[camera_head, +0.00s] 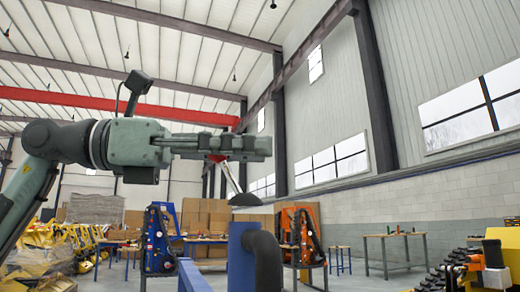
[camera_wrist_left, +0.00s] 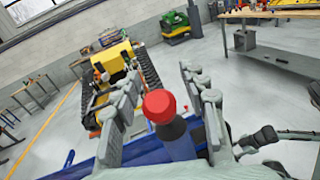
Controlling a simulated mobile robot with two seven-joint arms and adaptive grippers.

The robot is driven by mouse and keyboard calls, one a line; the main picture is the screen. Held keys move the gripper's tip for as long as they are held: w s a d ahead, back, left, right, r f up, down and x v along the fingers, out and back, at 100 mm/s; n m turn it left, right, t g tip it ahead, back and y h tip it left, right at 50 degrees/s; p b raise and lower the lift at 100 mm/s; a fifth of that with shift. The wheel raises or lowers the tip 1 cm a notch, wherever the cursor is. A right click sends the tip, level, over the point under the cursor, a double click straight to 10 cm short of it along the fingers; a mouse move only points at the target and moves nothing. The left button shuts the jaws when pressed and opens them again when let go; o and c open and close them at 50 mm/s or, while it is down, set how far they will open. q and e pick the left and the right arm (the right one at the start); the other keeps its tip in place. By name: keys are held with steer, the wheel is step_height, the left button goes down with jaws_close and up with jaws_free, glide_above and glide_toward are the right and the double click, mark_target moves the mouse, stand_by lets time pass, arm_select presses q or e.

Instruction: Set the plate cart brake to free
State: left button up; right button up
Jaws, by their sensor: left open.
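The brake lever has a red knob (camera_head: 217,158) on a slim metal shaft (camera_head: 234,180). The shaft leans up to the left from a black boot on a blue post (camera_head: 237,240). My left gripper (camera_head: 262,147) reaches in level from the left at knob height. In the left wrist view the red knob (camera_wrist_left: 160,106) stands between the two spread fingers of my left gripper (camera_wrist_left: 160,82), with a gap visible on both sides. Contact with the knob cannot be told. Part of the knob is hidden behind the fingers in the head view. My right gripper is not seen.
A thick black curved tube (camera_head: 265,258) stands right beside the post. A blue bar (camera_head: 190,275) lies below. A yellow carrier with black tracks (camera_wrist_left: 120,65) is beyond the fingers. Workbenches (camera_head: 390,237) stand farther off, with open floor around them.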

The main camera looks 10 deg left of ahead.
arm_select(q)
steer(key=shift+a, duration=0.1)
steer(key=shift+c, duration=0.5)
jaws_close()
